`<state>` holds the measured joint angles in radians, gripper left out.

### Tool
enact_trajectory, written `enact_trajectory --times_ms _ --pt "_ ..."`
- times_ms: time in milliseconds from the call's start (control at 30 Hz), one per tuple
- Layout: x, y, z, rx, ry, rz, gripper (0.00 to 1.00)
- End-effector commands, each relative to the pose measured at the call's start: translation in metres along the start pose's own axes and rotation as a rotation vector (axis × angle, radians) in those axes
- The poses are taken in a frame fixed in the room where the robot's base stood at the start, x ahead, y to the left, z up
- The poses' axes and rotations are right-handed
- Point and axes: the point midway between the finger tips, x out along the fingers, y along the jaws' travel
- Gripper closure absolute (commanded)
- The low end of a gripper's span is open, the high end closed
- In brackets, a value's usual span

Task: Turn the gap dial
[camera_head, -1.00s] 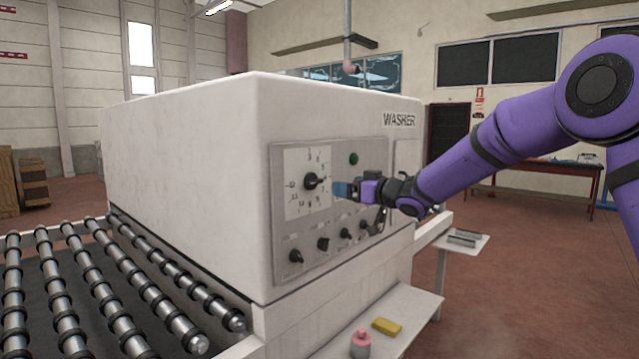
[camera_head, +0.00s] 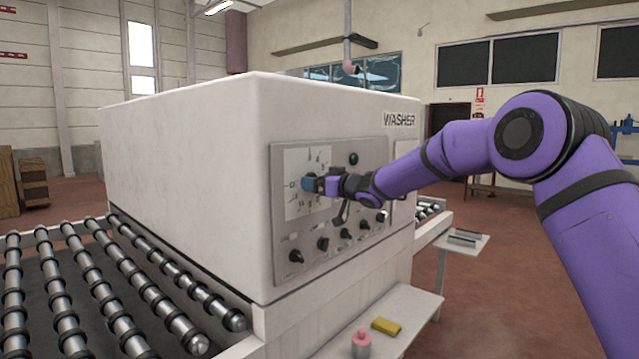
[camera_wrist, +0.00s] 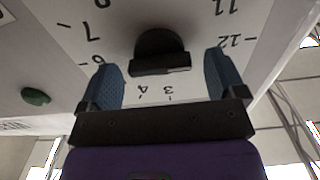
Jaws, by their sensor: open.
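The gap dial is a black knob (camera_wrist: 161,52) on a white numbered plate (camera_wrist: 75,22) on the washer's control panel. In the wrist view the knob stands between the two blue fingertips of my gripper (camera_wrist: 166,78). The fingers are open, with a gap on each side of the knob. In the head view my gripper (camera_head: 309,185) is at the plate (camera_head: 294,208) and hides the knob there.
A green button (camera_head: 353,159) sits up and right of the plate. Several small black knobs (camera_head: 323,244) line the panel below it. A roller conveyor (camera_head: 60,290) lies at left. A shelf (camera_head: 410,318) below holds a pink bottle (camera_head: 361,345) and a yellow block (camera_head: 386,326).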

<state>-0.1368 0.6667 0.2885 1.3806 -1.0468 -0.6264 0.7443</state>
Motion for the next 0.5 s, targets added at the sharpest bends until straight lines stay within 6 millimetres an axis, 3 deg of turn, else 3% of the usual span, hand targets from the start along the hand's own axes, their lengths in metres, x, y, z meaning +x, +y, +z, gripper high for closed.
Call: enact_trajectory --times_ms 167,367,500 --pt "-0.0002 0.0001 0.0001 0.000 0.000 0.000 0.11" --pt "-0.0004 0.0002 0.0001 0.000 0.000 0.000 0.57" --pt "-0.0004 0.0002 0.0001 -0.001 0.000 0.000 0.60"
